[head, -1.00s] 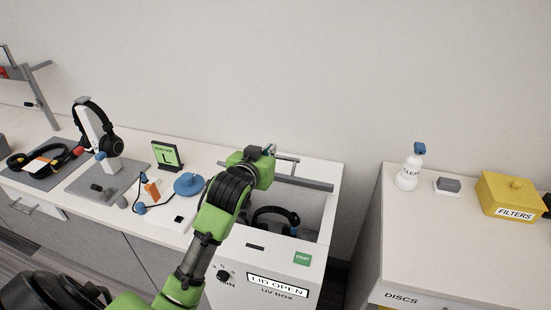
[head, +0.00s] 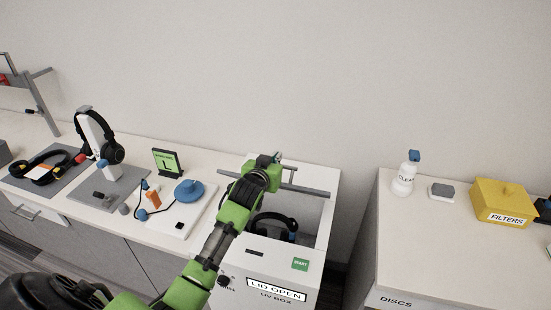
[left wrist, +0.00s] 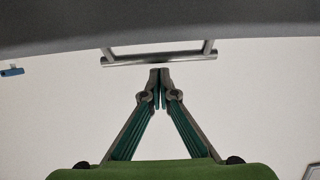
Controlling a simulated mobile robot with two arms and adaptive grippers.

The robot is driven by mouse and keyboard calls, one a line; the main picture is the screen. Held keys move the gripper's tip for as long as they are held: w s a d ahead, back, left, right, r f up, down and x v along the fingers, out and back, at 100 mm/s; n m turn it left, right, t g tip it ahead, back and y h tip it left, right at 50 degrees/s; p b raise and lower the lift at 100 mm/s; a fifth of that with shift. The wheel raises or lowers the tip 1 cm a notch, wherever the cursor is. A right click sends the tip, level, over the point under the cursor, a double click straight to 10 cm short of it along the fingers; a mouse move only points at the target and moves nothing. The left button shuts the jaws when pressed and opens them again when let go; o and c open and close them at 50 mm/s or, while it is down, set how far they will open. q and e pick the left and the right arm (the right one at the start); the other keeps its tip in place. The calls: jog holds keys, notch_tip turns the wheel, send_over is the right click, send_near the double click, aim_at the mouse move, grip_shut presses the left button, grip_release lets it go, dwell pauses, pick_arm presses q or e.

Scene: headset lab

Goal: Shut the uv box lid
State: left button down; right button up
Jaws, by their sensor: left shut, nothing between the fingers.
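The UV box (head: 270,258) is at the right end of the long counter, with a "LID OPEN" display on its front. Its lid (head: 312,192) stands up at the back and shows nearly edge-on as a grey strip. The lid's metal bar handle (head: 291,174) sticks out behind; in the left wrist view the handle (left wrist: 160,59) runs across below the grey lid (left wrist: 160,22). My left gripper (head: 277,157) is shut and empty at the handle; in the left wrist view its fingertips (left wrist: 160,72) appear just below the bar. Contact cannot be told. My right gripper is out of view.
A dark headset (head: 275,222) lies inside the box. Left of it are a white pad with a blue disc (head: 188,190), a small green screen (head: 167,161) and a headset on a stand (head: 95,135). A gap separates the right cabinet (head: 415,245).

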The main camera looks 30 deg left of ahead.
pick_arm(q)
jog(key=shift+s+d+f, duration=0.1)
jog(key=shift+s+f, duration=0.25)
jog(key=shift+s, duration=0.05)
jog(key=shift+f, duration=0.1)
jog(key=shift+s+f, duration=0.1)
jog(key=shift+f, duration=0.15)
jog(key=s+f+b, duration=0.1)
jog(key=s+f+t+b, duration=0.1)
jog(key=b, duration=0.1)
jog(key=shift+s+d+b, duration=0.2)
jog(key=shift+d+b, duration=0.1)
jog(key=shift+d, duration=0.05)
jog(key=shift+s+d+f, duration=0.1)
jog(key=shift+s+f, duration=0.1)
jog(key=shift+s, duration=0.3)
jog(key=shift+s+d+f, duration=0.1)
jog(key=shift+s+f, duration=0.1)
jog(key=shift+s, duration=0.3)
jog(key=shift+s+f, duration=0.1)
jog(key=shift+f, duration=0.05)
